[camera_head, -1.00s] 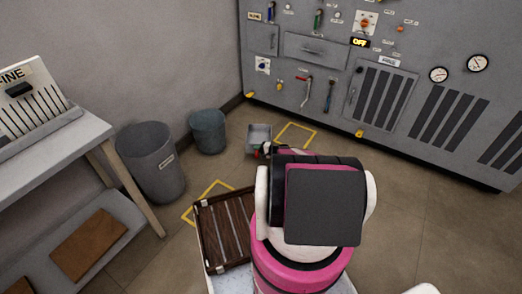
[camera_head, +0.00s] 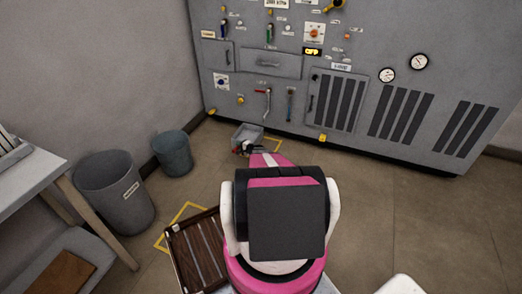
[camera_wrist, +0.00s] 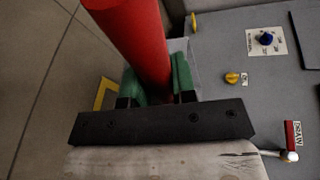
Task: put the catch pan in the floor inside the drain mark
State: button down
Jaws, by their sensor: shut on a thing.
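The catch pan (camera_head: 250,130) is a small grey tray at the foot of the grey machine in the head view. It overlaps a yellow floor outline (camera_head: 272,141), seemingly the drain mark, hiding much of it. Whether the pan touches the floor is unclear. My gripper (camera_head: 243,149) is at the pan's near side, partly hidden by my arm. In the wrist view, its green finger pads (camera_wrist: 158,86) are shut on a thick red bar (camera_wrist: 137,40), seemingly the pan's handle. Grey pan surface (camera_wrist: 191,68) shows behind, and a yellow corner (camera_wrist: 104,94) shows left.
The grey machine (camera_head: 365,60) stands close behind the pan. A slatted wooden crate (camera_head: 198,250) lies near another yellow outline (camera_head: 180,215). Floor to the right is clear.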

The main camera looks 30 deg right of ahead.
jog(key=d+f, duration=0.2)
jog(key=d, duration=0.2)
jog(key=d+f, duration=0.2)
jog(key=d, duration=0.2)
jog(key=w+d+f, duration=0.1)
jog(key=d+f, duration=0.2)
jog(key=d, duration=0.1)
jog(key=shift+d, duration=0.1)
jog(key=shift+f, duration=2.1)
jog(key=c, duration=0.9)
grip_release()
